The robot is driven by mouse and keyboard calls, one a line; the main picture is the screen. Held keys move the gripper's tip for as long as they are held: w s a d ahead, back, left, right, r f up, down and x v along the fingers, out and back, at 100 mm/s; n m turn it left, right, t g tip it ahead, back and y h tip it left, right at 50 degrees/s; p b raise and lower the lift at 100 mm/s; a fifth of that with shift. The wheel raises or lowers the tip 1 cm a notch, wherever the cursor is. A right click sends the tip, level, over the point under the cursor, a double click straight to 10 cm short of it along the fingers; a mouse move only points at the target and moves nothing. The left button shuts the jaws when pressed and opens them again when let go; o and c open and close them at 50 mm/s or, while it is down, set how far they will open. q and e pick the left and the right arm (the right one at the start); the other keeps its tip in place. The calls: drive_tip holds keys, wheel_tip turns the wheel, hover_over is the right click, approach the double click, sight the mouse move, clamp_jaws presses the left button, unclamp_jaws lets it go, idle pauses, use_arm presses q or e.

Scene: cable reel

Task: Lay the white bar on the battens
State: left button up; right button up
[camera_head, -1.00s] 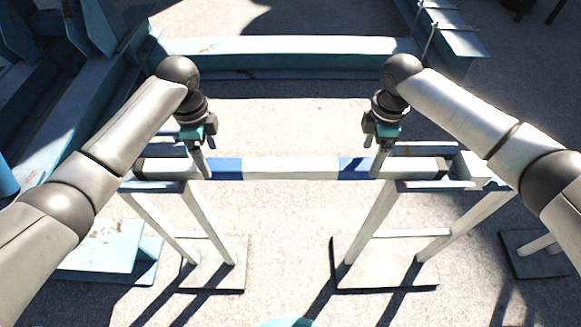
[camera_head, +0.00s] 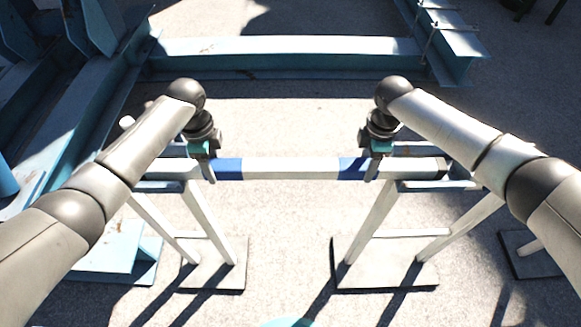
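The white bar (camera_head: 290,168) with two blue bands runs level from left to right across the tops of two stands. Its right end is dark; its left end is hidden behind my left arm. My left gripper (camera_head: 210,170) points down at the left blue band, with a grey finger in front of the bar. My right gripper (camera_head: 372,170) is likewise at the right blue band. The far fingers are hidden, so I cannot tell whether either gripper is clamped. I cannot pick out the battens for sure.
The left stand (camera_head: 205,222) and right stand (camera_head: 375,220) have splayed white legs on flat feet. A long blue beam (camera_head: 290,50) lies behind, and more blue steelwork (camera_head: 75,120) is at the left. The concrete between the stands is clear.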

use_arm(q)
clamp_jaws()
use_arm(e)
clamp_jaws()
drive_tip(key=shift+r, duration=0.1)
